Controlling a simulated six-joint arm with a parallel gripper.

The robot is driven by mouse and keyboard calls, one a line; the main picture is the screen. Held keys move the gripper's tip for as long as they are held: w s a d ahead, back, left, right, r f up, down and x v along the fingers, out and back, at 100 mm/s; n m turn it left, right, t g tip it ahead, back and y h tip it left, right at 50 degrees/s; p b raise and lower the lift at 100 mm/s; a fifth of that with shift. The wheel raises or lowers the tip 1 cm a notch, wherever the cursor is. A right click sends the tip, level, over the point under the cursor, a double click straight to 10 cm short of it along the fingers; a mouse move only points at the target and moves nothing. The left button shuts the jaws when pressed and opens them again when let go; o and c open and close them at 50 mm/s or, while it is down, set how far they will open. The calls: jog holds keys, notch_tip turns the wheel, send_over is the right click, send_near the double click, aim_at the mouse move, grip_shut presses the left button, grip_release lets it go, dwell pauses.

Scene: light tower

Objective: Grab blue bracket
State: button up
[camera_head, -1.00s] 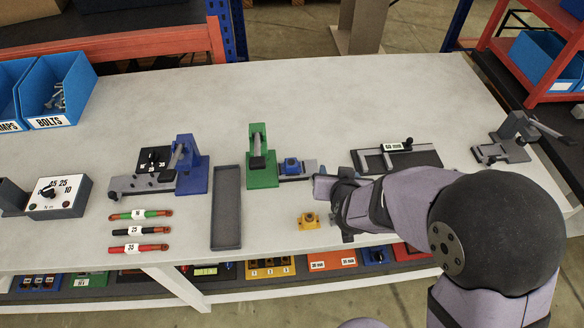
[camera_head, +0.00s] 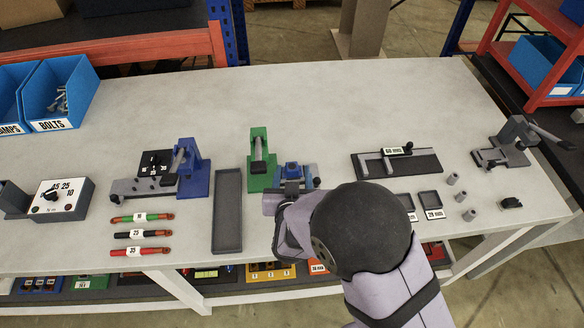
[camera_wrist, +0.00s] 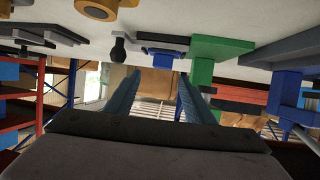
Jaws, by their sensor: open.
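The blue bracket (camera_head: 292,171) is a small blue piece on the grey fixture beside the green clamp (camera_head: 259,163). In the wrist view, the blue bracket (camera_wrist: 164,55) shows small and beyond my fingertips, roughly between them. My gripper (camera_wrist: 159,76) is open, its two fingers spread with nothing between them. In the head view, my gripper is close to the near side of the bracket, and my wrist hides part of the fixture. I cannot tell whether a finger touches the bracket.
The green clamp (camera_wrist: 212,55) stands close beside the bracket. A yellow bracket (camera_wrist: 97,8) lies near my wrist, hidden in the head view. A grey tray (camera_head: 227,212) and a blue clamp (camera_head: 193,168) are to the left. A black slotted plate (camera_head: 397,164) is to the right.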

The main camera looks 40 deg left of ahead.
aim_at(292, 166)
jog(key=shift+p+x, duration=1)
jog(key=shift+x, duration=1.65)
jog(key=shift+s+a, duration=0.1)
grip_shut()
